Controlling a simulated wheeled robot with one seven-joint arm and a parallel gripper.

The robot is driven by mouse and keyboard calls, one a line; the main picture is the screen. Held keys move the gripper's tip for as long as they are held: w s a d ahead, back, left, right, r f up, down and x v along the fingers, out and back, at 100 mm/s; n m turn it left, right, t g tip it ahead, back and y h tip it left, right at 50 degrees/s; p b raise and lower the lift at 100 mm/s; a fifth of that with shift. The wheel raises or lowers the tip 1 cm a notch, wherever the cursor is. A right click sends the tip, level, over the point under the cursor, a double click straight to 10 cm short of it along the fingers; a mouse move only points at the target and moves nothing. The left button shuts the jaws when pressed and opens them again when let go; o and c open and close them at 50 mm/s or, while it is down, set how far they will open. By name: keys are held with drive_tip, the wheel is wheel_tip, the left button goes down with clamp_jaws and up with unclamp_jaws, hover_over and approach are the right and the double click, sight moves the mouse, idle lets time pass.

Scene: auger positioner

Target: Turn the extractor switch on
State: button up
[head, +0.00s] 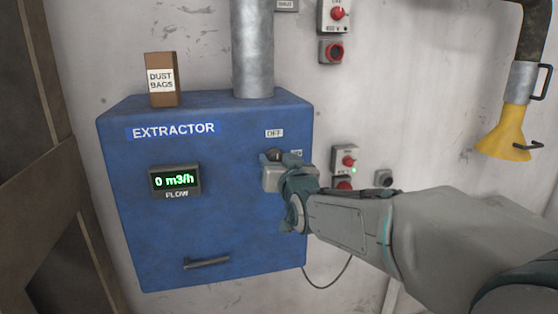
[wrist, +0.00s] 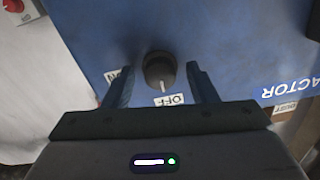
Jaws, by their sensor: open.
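The blue extractor box (head: 225,220) hangs on the wall, and its flow display (head: 175,180) reads 0 m3/h. Its dark round switch knob (wrist: 160,72) shows in the wrist view, with a white pointer mark aimed at the OFF label (wrist: 169,100). The ON label (wrist: 113,75) is partly hidden by a finger. In the head view my gripper (head: 280,168) is at the switch and covers most of it; the OFF label (head: 274,133) is above. In the wrist view my gripper (wrist: 160,70) is open, one finger on each side of the knob; contact is not visible.
A dust bags box (head: 162,80) stands on top of the extractor, beside a grey metal pipe (head: 253,50). A handle (head: 206,263) sticks out low on the front. Red-knobbed control boxes (head: 345,160) are on the wall to the right. A yellow nozzle (head: 505,132) hangs at far right.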

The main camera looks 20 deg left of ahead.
drive_tip(key=c, duration=1)
drive_tip(key=shift+o, duration=0.2)
drive_tip(key=shift+f+m+b, duration=0.1)
drive_tip(key=shift+m+b, duration=0.2)
drive_tip(key=shift+b, duration=0.35)
drive_tip(key=shift+a+m+t+b, duration=0.1)
drive_tip(key=shift+m+t+b, duration=0.2)
drive_tip(key=shift+m+b, duration=7.6)
drive_tip(key=shift+r+m+p, duration=0.2)
drive_tip(key=shift+m+p, duration=0.75)
drive_tip(key=shift+m, duration=0.15)
